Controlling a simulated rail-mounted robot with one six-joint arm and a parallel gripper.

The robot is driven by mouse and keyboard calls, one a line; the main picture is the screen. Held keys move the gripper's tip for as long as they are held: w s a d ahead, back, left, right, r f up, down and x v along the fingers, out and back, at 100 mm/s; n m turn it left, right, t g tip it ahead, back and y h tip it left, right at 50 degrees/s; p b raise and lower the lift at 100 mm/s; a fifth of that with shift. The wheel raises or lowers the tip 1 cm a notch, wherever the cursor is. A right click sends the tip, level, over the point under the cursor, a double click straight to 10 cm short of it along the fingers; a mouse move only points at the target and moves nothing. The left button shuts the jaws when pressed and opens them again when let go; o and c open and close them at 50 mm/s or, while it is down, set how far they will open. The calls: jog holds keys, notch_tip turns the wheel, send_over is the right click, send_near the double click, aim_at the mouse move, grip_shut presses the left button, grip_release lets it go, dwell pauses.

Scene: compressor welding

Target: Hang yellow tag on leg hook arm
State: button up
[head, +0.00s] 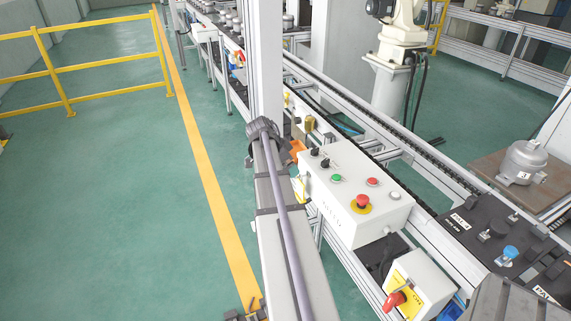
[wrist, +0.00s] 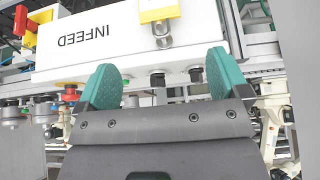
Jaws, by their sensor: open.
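My gripper (wrist: 164,80) shows in the wrist view as two green fingers, wide apart with nothing held between them. A yellow piece with a metal fitting (wrist: 160,12) is on the white face of the INFEED box, above the gap between the fingers; it may be the yellow tag, but I cannot tell for sure. In the head view a small yellow piece (head: 300,190) shows beside the box's left end, partly hidden by my arm. I cannot make out the leg hook arm in either view. My gripper's fingers are not distinguishable in the head view.
The white control box (head: 350,190) carries buttons and a red emergency stop (head: 363,202). A switch box with a red handle (head: 395,300) is below it. The conveyor (head: 440,180) runs behind. Open green floor (head: 110,200) and a yellow railing (head: 80,68) lie left.

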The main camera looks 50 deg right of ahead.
aim_at(300, 176)
jog(key=b+x, duration=0.8)
jog(key=x, duration=0.2)
jog(key=shift+w+a+f+b, duration=0.1)
jog(key=shift+f+b, duration=0.15)
jog(key=shift+b, duration=0.05)
jog(key=shift+f, duration=0.1)
jog(key=c, duration=1.3)
jog(key=shift+r+p, duration=0.7)
jog(key=shift+r, duration=0.15)
jog(key=shift+w+a+f, duration=0.1)
jog(key=shift+w+a, duration=0.35)
jog(key=shift+a, duration=0.45)
jog(key=shift+w+a, duration=0.4)
jog(key=shift+a, duration=0.5)
jog(key=shift+w+a, duration=0.45)
jog(key=shift+a, duration=0.45)
